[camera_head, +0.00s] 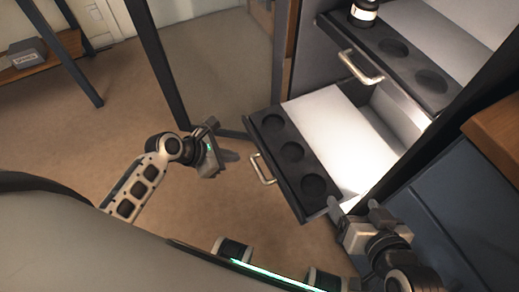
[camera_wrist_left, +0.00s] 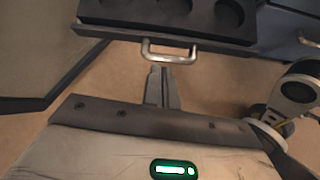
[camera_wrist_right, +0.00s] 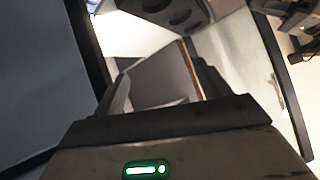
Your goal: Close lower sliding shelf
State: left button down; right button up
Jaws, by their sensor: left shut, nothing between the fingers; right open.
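The lower sliding shelf (camera_head: 290,157) is pulled out, with round recesses in its dark front strip and a white bare surface behind. Its metal handle (camera_head: 263,169) sticks out at the front; it also shows in the left wrist view (camera_wrist_left: 169,58). My left gripper (camera_head: 232,156) is shut and empty, a short way in front of the handle. In the left wrist view its fingers (camera_wrist_left: 160,72) point at the handle, seemingly apart from it. My right gripper (camera_head: 353,205) is open, near the right front corner of the lower shelf; whether it touches is unclear.
The carpet (camera_head: 205,225) is open before the lower shelf.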

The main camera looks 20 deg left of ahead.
aim_at(264, 157)
pick_arm(q)
jog(key=shift+n, duration=0.5)
jog(key=b+x, duration=0.1)
jog(key=x, duration=0.2)
jog(key=b+x, duration=0.2)
jog(key=x, duration=0.1)
jog(key=b+x, duration=0.1)
jog(key=x, duration=0.2)
jog(key=shift+w+a+f+b, duration=0.15)
jog(key=shift+w+f+b, duration=0.05)
jog(key=shift+w+b, duration=0.15)
jog(key=shift+w+d+f, duration=0.25)
jog(key=shift+w, duration=0.05)
pick_arm(e)
jog(key=shift+w+a+f+t+y, duration=0.25)
jog(key=shift+w+a+f, duration=0.05)
jog(key=shift+a, duration=0.15)
jog(key=shift+w+a+f+t+y, duration=0.25)
jog(key=shift+a, duration=0.15)
pick_arm(q)
jog(key=shift+d, duration=0.1)
pick_arm(e)
jog(key=shift+r, duration=0.1)
